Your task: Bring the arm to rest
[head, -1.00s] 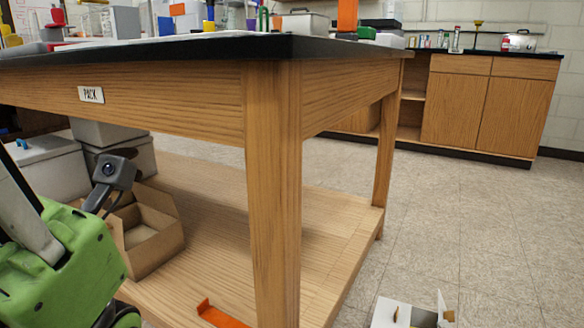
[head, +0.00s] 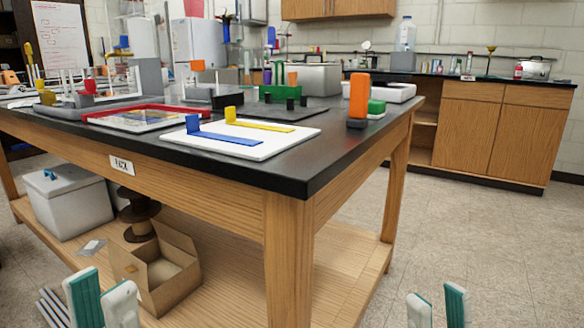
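My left gripper (head: 102,296) shows at the bottom left in the head view. Its two teal-and-white fingers point up, slightly apart, with nothing seen between them. My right gripper (head: 437,305) shows at the bottom right, its two similar fingers apart and empty. Both are in front of the wooden bench and below its black top (head: 285,165); neither seems to touch anything. The rest of both arms is out of view.
A white board (head: 235,147) with blue and yellow L-shaped brackets, a red tray (head: 100,118) and an orange-topped block (head: 358,98) stand on the bench. An open cardboard box (head: 150,290) and a grey bin (head: 75,210) are on the lower shelf. Floor at right is clear.

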